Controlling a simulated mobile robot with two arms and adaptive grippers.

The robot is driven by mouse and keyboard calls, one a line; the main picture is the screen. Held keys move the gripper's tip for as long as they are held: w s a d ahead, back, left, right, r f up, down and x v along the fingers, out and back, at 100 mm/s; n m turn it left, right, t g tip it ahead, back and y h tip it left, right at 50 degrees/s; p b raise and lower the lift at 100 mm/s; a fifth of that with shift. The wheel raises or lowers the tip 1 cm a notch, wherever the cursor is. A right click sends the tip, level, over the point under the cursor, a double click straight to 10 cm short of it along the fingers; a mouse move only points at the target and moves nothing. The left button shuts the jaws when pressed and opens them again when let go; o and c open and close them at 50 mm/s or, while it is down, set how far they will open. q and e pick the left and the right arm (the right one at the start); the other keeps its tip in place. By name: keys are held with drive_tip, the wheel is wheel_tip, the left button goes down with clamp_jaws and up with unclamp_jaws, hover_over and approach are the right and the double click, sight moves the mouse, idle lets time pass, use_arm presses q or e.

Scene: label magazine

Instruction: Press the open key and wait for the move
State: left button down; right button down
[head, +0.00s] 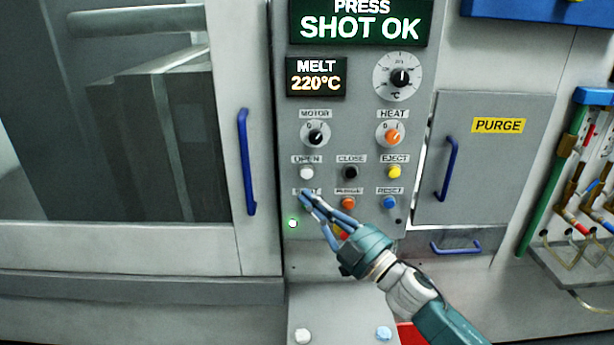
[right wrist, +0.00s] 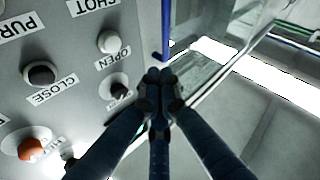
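The open key (head: 307,173) is a white round button under the OPEN label on the grey control panel. It also shows in the right wrist view (right wrist: 110,42). My right gripper (head: 306,195) has its dark blue fingers together with nothing between them. In the head view its tips appear just below the open key, over the partly hidden label of the row beneath. In the right wrist view (right wrist: 158,77) the tips appear beside the key, not over it; contact with the panel cannot be told. The display (head: 360,22) reads PRESS SHOT OK. My left gripper is out of view.
The black close key (head: 351,172) and yellow eject key (head: 394,172) sit to the right. Orange purge (head: 348,203) and blue reset (head: 390,202) keys are below. A windowed door with a blue handle (head: 246,162) stands left. A green lamp (head: 293,223) is lit.

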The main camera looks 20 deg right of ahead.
sight(307, 174)
drive_tip(key=shift+w+d+b, duration=0.25)
drive_tip(key=shift+w+d, duration=0.1)
drive_tip(key=shift+w, duration=0.85)
drive_tip(key=shift+w+d+b, duration=0.2)
drive_tip(key=shift+w+d, duration=0.15)
drive_tip(key=shift+w, duration=0.8)
drive_tip(key=shift+w+d+b, duration=0.25)
drive_tip(key=shift+w+d, duration=0.1)
drive_tip(key=shift+w, duration=0.85)
drive_tip(key=shift+w, duration=0.1)
drive_tip(key=shift+w+d, duration=0.1)
drive_tip(key=shift+w, duration=0.2)
